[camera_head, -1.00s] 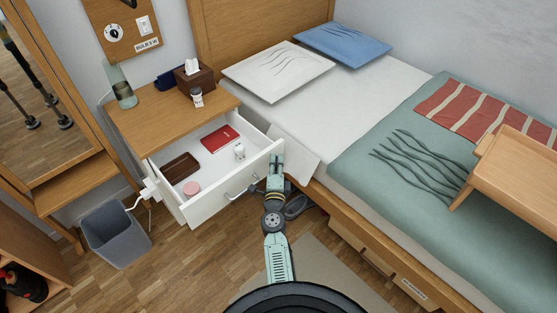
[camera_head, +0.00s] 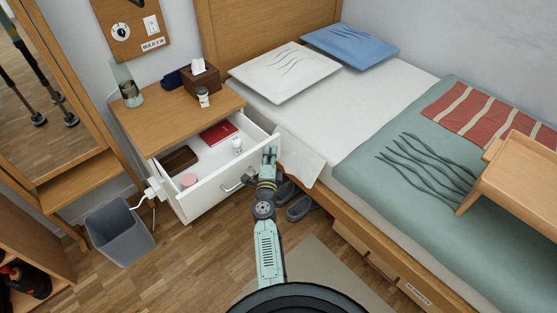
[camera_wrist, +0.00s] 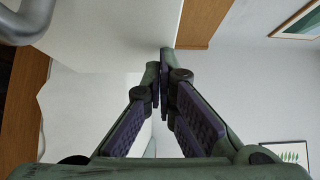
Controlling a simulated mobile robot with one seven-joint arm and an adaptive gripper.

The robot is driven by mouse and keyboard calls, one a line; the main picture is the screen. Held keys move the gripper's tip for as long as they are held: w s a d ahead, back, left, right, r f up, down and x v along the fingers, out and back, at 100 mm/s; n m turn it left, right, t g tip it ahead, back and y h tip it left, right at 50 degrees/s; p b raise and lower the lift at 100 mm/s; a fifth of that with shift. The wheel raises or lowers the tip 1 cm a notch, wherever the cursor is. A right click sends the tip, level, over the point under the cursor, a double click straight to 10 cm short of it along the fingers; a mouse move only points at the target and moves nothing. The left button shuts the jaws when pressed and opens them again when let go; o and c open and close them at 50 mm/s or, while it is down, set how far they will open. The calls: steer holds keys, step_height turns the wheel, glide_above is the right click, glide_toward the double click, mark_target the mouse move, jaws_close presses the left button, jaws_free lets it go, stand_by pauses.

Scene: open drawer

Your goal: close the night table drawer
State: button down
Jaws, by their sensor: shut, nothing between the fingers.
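The night table (camera_head: 165,117) has a wooden top and white body. Its white drawer (camera_head: 215,192) stands partly open, tilted toward the lower right in the head view. A metal handle (camera_head: 238,181) is on its front. My gripper (camera_head: 269,152) is shut and empty at the right end of the drawer front, right of the handle. In the wrist view, my fingertips (camera_wrist: 165,68) meet close to the white drawer front (camera_wrist: 105,35), and the handle (camera_wrist: 30,22) shows at the upper left. I cannot tell whether the fingertips touch the front.
In the drawer lie a red book (camera_head: 218,133), brown tray (camera_head: 180,159), pink round item (camera_head: 189,180) and small white bottle (camera_head: 237,145). The bed (camera_head: 345,185) is close on the right. A grey bin (camera_head: 120,232) and slippers (camera_head: 300,207) stand on the floor.

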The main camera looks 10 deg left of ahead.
steer(key=w+a+b, duration=0.2)
steer(key=w+a, duration=0.2)
steer(key=a, duration=0.1)
steer(key=w+a+b, duration=0.2)
steer(key=w+a, duration=0.2)
steer(key=a, duration=0.1)
steer(key=w+a+b, duration=0.2)
steer(key=w+a, duration=0.2)
steer(key=a, duration=0.1)
steer(key=shift+a+f, duration=0.15)
steer(key=shift+a, duration=0.15)
steer(key=shift+w+a+b, duration=0.4)
steer(key=shift+a+b, duration=0.05)
steer(key=shift+a, duration=0.05)
steer(key=shift+w+a+r, duration=0.1)
steer(key=shift+a+r, duration=0.05)
steer(key=shift+r, duration=0.1)
steer(key=shift+r, duration=0.1)
